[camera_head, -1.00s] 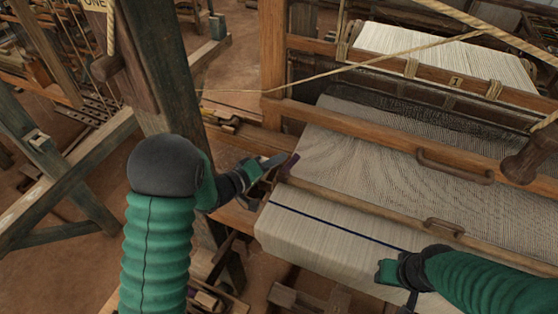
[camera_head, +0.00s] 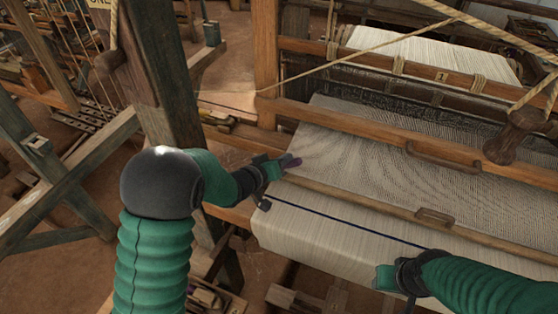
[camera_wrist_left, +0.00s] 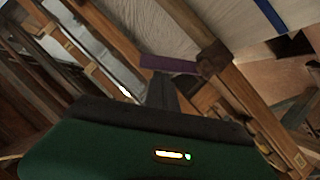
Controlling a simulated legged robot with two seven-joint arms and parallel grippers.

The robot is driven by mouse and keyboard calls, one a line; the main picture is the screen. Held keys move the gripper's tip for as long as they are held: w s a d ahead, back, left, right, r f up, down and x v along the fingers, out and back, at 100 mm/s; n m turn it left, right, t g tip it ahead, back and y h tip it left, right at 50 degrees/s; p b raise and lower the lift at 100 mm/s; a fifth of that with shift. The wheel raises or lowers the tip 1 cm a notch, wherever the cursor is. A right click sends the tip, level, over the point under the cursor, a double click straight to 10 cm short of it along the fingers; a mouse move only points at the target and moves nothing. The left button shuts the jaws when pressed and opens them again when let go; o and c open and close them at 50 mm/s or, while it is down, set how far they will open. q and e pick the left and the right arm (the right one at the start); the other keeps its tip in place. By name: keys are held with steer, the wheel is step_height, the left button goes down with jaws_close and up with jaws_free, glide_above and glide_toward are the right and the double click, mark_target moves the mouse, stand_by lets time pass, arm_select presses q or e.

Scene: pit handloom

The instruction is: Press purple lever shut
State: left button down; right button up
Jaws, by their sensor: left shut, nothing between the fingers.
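The purple lever (camera_head: 291,161) is small and sits at the left end of the loom's front wooden beam, by the cloth edge. In the left wrist view it is a flat purple bar (camera_wrist_left: 168,63) running left from a brown wooden block. My left gripper (camera_head: 279,166) is shut and empty, with its tip at the lever. In the left wrist view the dark fingers (camera_wrist_left: 160,88) end just below the bar; I cannot tell whether they touch. My right gripper (camera_head: 383,278) is over the cloth's front fall; its finger gap is not clear.
The woven cloth (camera_head: 360,160) stretches right of the lever. The front beam (camera_head: 380,202) and a crossbar with a handle (camera_head: 440,157) run across it. A thick upright post (camera_head: 165,90) stands left, close to my left arm. A rope (camera_head: 350,62) crosses above.

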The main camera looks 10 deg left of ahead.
arm_select(q)
steer(key=d+f+m+b, duration=0.1)
steer(key=d+f+y+b, duration=0.1)
steer(key=shift+w+m+b, duration=0.2)
steer(key=shift+m+b, duration=0.15)
steer(key=shift+m, duration=0.05)
steer(key=shift+s+d+f+m+y+b, duration=0.1)
steer(key=shift+s+d+m+y+b, duration=0.25)
steer(key=shift+y+b, duration=0.3)
steer(key=shift+d+b, duration=0.15)
steer(key=shift+b, duration=0.2)
steer(key=shift+d+f+b, duration=0.1)
steer(key=shift+f+b, duration=0.15)
steer(key=shift+b, duration=0.1)
steer(key=shift+w+f, duration=0.1)
steer(key=shift+f, duration=0.1)
